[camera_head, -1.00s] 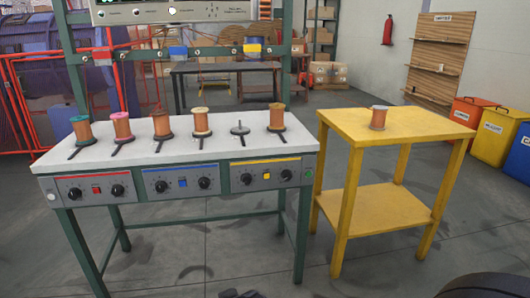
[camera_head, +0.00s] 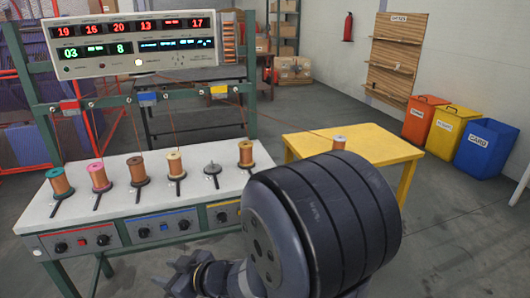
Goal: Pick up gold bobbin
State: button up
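Several copper-wound bobbins stand upright in a row on the white-topped bench. The one at the right end of the row (camera_head: 246,154) has a gold-yellow top flange and is the likeliest gold bobbin. The bobbin two places to its left (camera_head: 175,164) has a pale cream-tan flange, so the colours are close. An empty spindle (camera_head: 212,170) stands between these two. My gripper (camera_head: 182,274) is low in front of the bench, away from all bobbins, with no bobbin seen in it. Its fingers are small and dark, and I cannot tell how far apart they are.
Bobbins with teal (camera_head: 60,182), pink (camera_head: 99,177) and brown (camera_head: 137,171) flanges stand further left. A display panel (camera_head: 140,45) hangs above the bench. Bins (camera_head: 484,147) stand at the right.

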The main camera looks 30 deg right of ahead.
aim_at(245, 147)
jog(key=i+l+z, duration=0.15)
jog(key=z, duration=0.35)
jog(key=i+z, duration=0.3)
jog(key=z, duration=0.2)
jog(key=i, duration=0.95)
